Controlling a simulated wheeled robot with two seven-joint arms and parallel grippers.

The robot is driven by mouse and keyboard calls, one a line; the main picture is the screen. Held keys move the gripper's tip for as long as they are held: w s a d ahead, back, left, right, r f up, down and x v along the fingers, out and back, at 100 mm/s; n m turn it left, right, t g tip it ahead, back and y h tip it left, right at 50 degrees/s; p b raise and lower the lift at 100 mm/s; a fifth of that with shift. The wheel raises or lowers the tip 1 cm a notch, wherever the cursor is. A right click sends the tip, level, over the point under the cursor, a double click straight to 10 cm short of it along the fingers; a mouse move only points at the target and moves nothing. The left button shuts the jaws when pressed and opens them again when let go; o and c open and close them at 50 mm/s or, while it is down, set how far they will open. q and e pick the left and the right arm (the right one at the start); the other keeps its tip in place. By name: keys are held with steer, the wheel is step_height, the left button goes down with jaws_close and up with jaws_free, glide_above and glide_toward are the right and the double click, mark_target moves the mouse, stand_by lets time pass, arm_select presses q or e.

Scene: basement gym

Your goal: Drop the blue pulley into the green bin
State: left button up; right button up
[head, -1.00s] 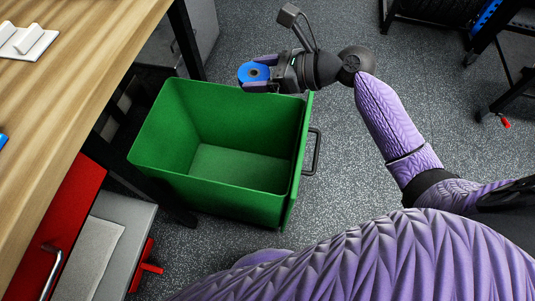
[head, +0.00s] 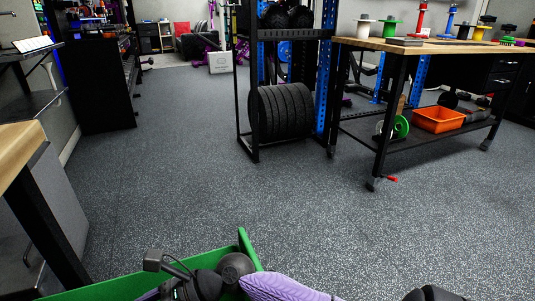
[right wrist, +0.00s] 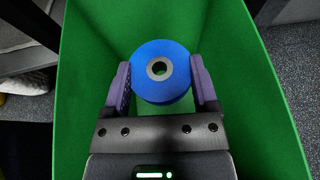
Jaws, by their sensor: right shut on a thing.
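The blue pulley (right wrist: 145,88) is a blue disc with a grey hub and a dark centre hole. In the right wrist view, my right gripper (right wrist: 161,76) is shut on it, one purple finger pad on each side. The green bin (right wrist: 82,30) surrounds the pulley in that view, so the pulley is over or within its opening; the exact height is unclear. In the head view only part of the green bin (head: 247,250) shows at the bottom edge, beside my right wrist. The pulley is out of that view. My left gripper is not in view.
A wooden-topped workbench (head: 440,47) with several spools stands back right; its lower shelf holds an orange tray (head: 438,120). A black rack (head: 285,32) holds weight plates. A wooden table (head: 20,148) is at the left edge. The middle floor is clear.

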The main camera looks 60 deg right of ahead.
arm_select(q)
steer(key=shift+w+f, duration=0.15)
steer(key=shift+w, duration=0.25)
arm_select(e)
steer(key=shift+f, duration=0.15)
steer(key=o, duration=1.1)
arm_select(q)
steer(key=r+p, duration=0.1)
steer(key=p, duration=0.1)
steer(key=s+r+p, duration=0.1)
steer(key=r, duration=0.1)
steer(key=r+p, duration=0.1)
steer(key=p, duration=0.1)
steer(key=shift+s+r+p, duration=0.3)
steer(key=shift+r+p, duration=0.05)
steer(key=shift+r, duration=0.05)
arm_select(e)
steer(key=shift+o, duration=0.2)
steer(key=v, duration=1)
